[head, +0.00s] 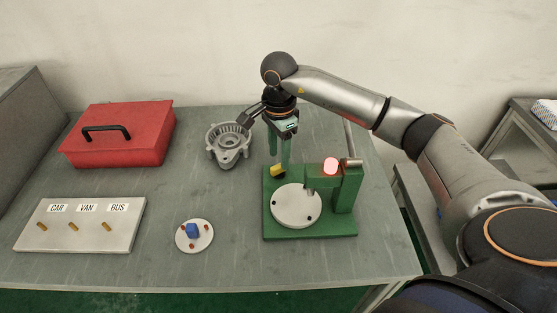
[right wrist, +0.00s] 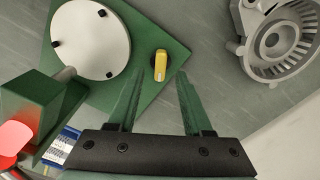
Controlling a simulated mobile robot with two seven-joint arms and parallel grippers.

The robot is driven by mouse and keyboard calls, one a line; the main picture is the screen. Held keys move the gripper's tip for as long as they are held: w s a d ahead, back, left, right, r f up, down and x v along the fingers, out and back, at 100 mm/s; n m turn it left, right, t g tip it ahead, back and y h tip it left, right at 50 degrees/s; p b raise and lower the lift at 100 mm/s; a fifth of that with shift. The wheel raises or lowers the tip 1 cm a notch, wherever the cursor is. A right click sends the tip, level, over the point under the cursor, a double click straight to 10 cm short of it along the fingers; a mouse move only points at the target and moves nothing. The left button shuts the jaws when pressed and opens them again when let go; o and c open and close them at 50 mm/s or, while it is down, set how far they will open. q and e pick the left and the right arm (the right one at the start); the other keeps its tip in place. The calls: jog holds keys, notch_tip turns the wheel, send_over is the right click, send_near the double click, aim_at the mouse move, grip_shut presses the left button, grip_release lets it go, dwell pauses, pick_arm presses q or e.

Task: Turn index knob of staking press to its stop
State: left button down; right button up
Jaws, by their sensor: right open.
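The green staking press (head: 318,232) stands on the bench at the right, with a round pale plate (head: 296,204) on its base and a lit red lamp (head: 330,166) on its head. The yellow index knob (head: 278,170) sits at the back left corner of the base. In the right wrist view the knob (right wrist: 160,64) shows its yellow grip on a dark round collar, ahead of the fingers. My right gripper (head: 279,160) points down above the knob. Its green fingers (right wrist: 156,85) are open and empty, apart from the knob. My left gripper is not in view.
A grey alternator housing (head: 228,158) lies just left of my right gripper.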

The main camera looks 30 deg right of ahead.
aim_at(279, 166)
jog(key=shift+f, duration=1.7)
grip_shut()
